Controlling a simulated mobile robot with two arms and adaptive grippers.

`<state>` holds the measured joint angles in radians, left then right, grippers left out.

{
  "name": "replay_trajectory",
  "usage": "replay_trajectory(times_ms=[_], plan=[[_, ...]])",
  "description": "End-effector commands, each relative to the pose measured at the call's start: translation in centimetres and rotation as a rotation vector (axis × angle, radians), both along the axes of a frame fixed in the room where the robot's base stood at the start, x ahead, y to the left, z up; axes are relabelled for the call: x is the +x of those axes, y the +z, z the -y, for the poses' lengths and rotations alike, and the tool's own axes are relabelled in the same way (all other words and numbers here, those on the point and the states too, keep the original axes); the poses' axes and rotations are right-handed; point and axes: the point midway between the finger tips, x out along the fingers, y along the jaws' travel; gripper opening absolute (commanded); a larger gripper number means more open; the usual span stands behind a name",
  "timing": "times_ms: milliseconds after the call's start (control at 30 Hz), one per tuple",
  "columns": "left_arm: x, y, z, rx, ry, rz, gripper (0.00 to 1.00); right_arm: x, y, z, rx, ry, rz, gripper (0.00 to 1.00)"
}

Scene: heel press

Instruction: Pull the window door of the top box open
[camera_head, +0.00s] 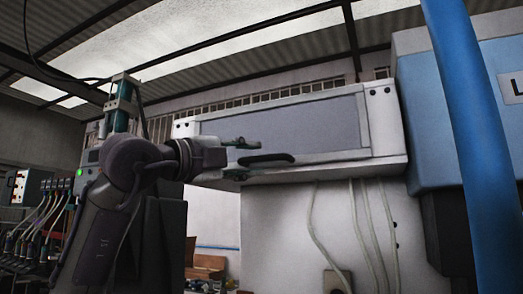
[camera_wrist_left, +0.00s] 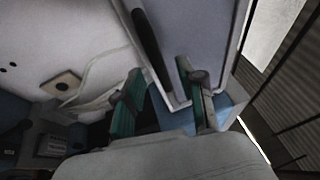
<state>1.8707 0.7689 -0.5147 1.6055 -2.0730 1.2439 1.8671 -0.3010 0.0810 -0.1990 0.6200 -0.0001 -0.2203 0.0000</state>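The top box (camera_head: 392,130) is a white box high on the machine, with a grey window door (camera_head: 290,124) in its front, shut as far as I can tell. A black bar handle (camera_head: 268,159) sits at the door's lower edge. My left gripper (camera_head: 243,158) is open at the handle's left end, one finger above and one below its level. In the left wrist view the handle (camera_wrist_left: 152,45) runs into the gap between the two green-and-grey fingers (camera_wrist_left: 160,84); I cannot tell whether they touch it. The door panel (camera_wrist_left: 207,35) lies behind. My right gripper is not in view.
A blue post (camera_head: 475,140) and a light blue cabinet (camera_head: 430,110) stand at the right. Cables (camera_head: 360,225) hang down the white wall below the box. A panel with a green light (camera_head: 80,172) and hoses is at the left.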

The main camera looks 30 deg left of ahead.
Motion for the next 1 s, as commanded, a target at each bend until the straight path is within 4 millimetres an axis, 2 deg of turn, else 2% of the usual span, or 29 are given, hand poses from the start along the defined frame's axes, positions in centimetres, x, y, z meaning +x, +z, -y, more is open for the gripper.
replay_trajectory(times_ms=[33, 200, 567, 600, 833, 1000], plan=[[0.8, 0.3, 0.3, 0.001, -0.001, -0.003, 0.39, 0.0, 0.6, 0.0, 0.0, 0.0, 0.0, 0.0], [2.5, 0.6, 0.9, 0.0, -0.001, 0.0, 0.39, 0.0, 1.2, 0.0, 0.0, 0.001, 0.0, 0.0], [3.1, 0.5, 1.1, 0.001, -0.001, 0.0, 0.39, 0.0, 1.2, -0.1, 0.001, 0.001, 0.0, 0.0], [3.1, 0.5, 1.1, 0.001, -0.001, 0.0, 0.38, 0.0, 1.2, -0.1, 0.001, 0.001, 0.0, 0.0], [3.1, 0.5, 1.1, 0.001, -0.001, 0.0, 0.0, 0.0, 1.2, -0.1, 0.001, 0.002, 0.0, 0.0], [3.1, 0.5, 1.1, 0.001, -0.001, 0.0, 0.0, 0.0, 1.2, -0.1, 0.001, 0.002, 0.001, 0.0]])
